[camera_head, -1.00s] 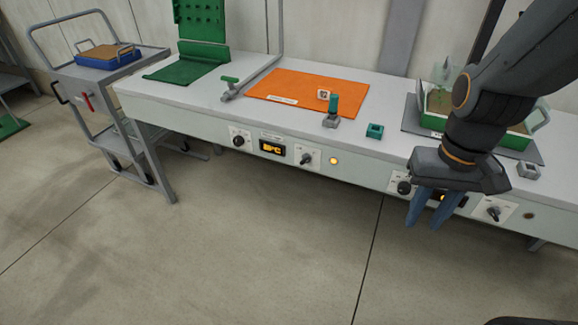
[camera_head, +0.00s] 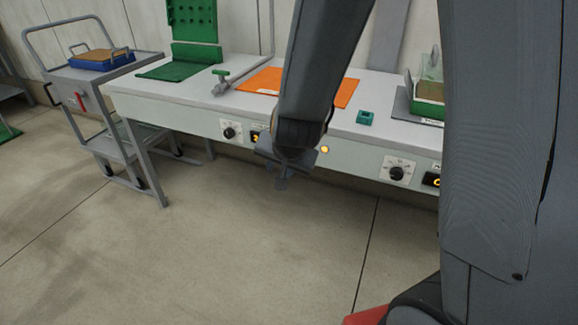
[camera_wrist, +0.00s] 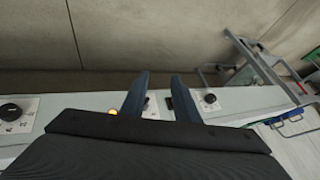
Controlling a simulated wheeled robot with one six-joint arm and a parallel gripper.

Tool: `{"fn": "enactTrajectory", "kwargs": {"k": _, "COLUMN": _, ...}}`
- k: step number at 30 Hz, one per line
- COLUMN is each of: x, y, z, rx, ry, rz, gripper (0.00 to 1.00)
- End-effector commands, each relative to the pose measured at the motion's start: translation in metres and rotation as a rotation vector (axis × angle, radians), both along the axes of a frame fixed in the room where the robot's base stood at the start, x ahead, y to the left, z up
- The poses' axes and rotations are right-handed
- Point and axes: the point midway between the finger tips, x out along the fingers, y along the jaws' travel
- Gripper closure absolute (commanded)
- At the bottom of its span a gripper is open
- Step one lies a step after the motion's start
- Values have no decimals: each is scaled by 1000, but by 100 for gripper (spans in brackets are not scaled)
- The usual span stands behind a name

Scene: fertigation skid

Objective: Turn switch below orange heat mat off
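The orange heat mat (camera_head: 263,80) lies on the white bench, its middle hidden behind my arm in the head view. The switch below it is hidden there by my arm. In the wrist view a small white switch plate (camera_wrist: 151,106) shows between the fingers, partly covered by the left finger; its knob position cannot be read. My gripper (camera_head: 281,180) is in front of the bench's front panel, pointing down. In the wrist view my gripper (camera_wrist: 158,82) is open and empty, its fingers apart on either side of the plate. Contact cannot be told.
An amber lamp (camera_head: 325,149) glows on the panel right of my gripper. A dial (camera_head: 229,132) and a partly covered display (camera_head: 255,138) are to the left. Another dial (camera_head: 397,171) is to the right. A grey cart (camera_head: 105,75) stands left. The floor in front is clear.

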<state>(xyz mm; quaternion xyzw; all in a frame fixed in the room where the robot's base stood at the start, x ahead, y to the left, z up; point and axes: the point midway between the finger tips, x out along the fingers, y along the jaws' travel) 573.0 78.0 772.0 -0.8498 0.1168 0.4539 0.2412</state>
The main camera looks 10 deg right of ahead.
Motion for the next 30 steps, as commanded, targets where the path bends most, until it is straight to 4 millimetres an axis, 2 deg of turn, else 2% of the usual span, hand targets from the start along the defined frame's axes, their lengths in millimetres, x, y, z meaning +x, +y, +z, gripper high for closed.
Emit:
{"fn": "enactTrajectory", "kwargs": {"k": 1, "x": 22, "y": 6, "z": -25, "rx": 11, "ry": -68, "rz": -68, "gripper": 72}}
{"fn": "enactTrajectory", "kwargs": {"k": 3, "x": 49, "y": 6, "z": -39, "rx": 24, "ry": -178, "rz": -177, "gripper": 72}}
{"fn": "enactTrajectory", "kwargs": {"k": 6, "x": 77, "y": 2, "z": -58, "rx": 26, "ry": -337, "rz": -325, "gripper": 72}}
{"fn": "enactTrajectory", "kwargs": {"k": 9, "x": 95, "y": -7, "z": -71, "rx": 12, "ry": -504, "rz": -460, "gripper": 72}}
{"fn": "enactTrajectory", "kwargs": {"k": 13, "x": 100, "y": -17, "z": -80, "rx": -24, "ry": -711, "rz": -592, "gripper": 72}}
{"fn": "enactTrajectory", "kwargs": {"k": 19, "x": 90, "y": -24, "z": -79, "rx": -78, "ry": -936, "rz": -690, "gripper": 72}}
{"fn": "enactTrajectory", "kwargs": {"k": 25, "x": 89, "y": -30, "z": -74, "rx": -98, "ry": -1011, "rz": -715, "gripper": 72}}
{"fn": "enactTrajectory", "kwargs": {"k": 30, "x": 107, "y": -44, "z": -73, "rx": -98, "ry": -1012, "rz": -719, "gripper": 72}}
